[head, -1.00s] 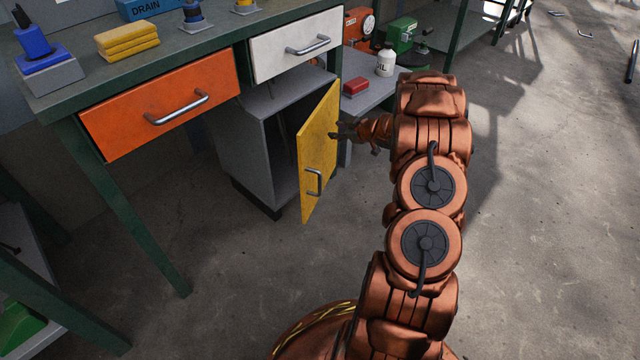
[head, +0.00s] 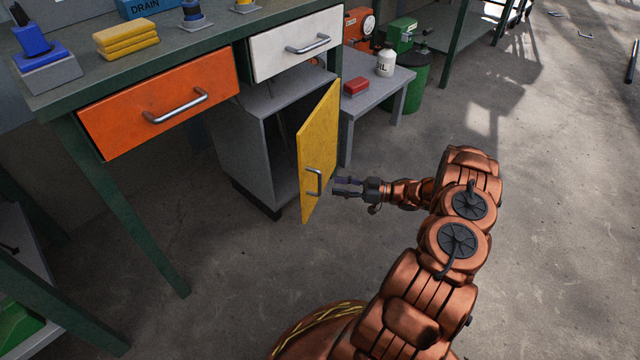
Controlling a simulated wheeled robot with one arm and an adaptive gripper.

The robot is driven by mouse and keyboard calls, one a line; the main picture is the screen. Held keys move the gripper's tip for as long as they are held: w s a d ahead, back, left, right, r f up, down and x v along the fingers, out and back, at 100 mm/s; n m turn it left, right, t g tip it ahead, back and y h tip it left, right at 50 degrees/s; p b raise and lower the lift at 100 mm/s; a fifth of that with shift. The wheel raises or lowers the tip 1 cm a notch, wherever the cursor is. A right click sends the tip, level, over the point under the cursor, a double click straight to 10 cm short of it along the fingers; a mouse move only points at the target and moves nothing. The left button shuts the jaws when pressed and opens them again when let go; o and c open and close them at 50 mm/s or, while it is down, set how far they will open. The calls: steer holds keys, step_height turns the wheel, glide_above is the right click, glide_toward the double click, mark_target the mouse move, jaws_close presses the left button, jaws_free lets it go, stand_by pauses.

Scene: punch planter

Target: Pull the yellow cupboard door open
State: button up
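The yellow cupboard door (head: 319,145) stands swung well open on the grey cupboard (head: 245,150) under the workbench. The cupboard's dark inside shows to the left of the door. I cannot tell whether the fingertips touch the door.
The workbench has an orange drawer (head: 160,103) and a white drawer (head: 297,45) above the cupboard. A low grey table (head: 385,90) with a white bottle (head: 385,62) and red box (head: 356,86) stands behind my gripper. The floor in front is clear.

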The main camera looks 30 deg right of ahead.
mark_target(320, 194)
steer(key=b+x, duration=0.1)
steer(key=x, duration=0.5)
steer(key=shift+w+a+b, duration=0.25)
steer(key=shift+w+b, duration=0.05)
steer(key=shift+b, duration=0.05)
jaws_close()
stand_by(0.4)
